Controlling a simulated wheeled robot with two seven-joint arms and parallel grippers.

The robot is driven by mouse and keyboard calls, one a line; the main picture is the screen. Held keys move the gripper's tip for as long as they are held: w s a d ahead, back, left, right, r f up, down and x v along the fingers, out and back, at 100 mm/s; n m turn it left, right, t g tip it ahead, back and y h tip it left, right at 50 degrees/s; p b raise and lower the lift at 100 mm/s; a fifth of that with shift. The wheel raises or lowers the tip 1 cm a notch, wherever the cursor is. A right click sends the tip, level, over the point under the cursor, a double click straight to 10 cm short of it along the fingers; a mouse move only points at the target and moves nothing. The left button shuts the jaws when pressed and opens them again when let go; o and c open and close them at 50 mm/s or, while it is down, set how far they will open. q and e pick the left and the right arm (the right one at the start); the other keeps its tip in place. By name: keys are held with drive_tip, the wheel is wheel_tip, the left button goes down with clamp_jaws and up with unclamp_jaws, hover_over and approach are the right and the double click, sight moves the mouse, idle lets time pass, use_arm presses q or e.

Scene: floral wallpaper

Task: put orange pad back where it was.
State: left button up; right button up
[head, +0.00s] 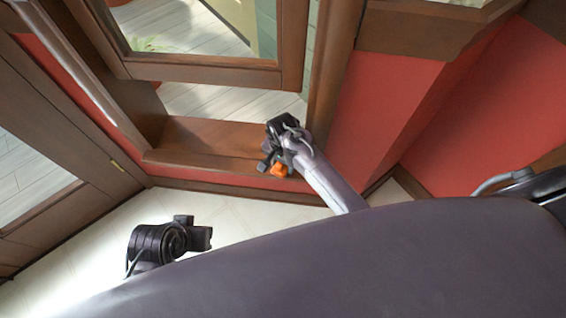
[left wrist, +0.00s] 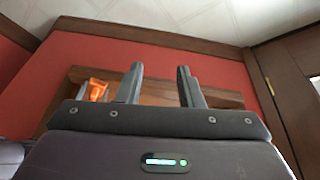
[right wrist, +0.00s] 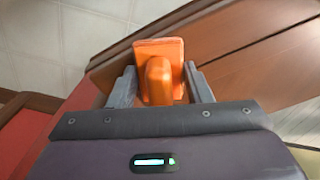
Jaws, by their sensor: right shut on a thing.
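The orange pad (right wrist: 158,52) is a flat orange square with a rounded orange grip on it. In the right wrist view my right gripper (right wrist: 160,88) has its fingers on both sides of that grip. In the head view the pad (head: 279,170) hangs at my right gripper (head: 268,163), by the front edge of the wooden window ledge (head: 215,137). Whether it touches the ledge I cannot tell. My left gripper (head: 198,230) is empty, lower left of the pad. Its fingers stand apart in the left wrist view (left wrist: 160,85), where the pad (left wrist: 96,89) shows at left.
A wooden window frame (head: 205,70) stands open above the ledge. Red wall panels (head: 395,110) lie to the right, and a wooden door (head: 60,175) stands at the left. The pale tiled floor (head: 80,245) below is clear around my left gripper.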

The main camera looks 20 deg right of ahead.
drive_tip(key=shift+f, duration=0.15)
drive_tip(key=o, duration=1)
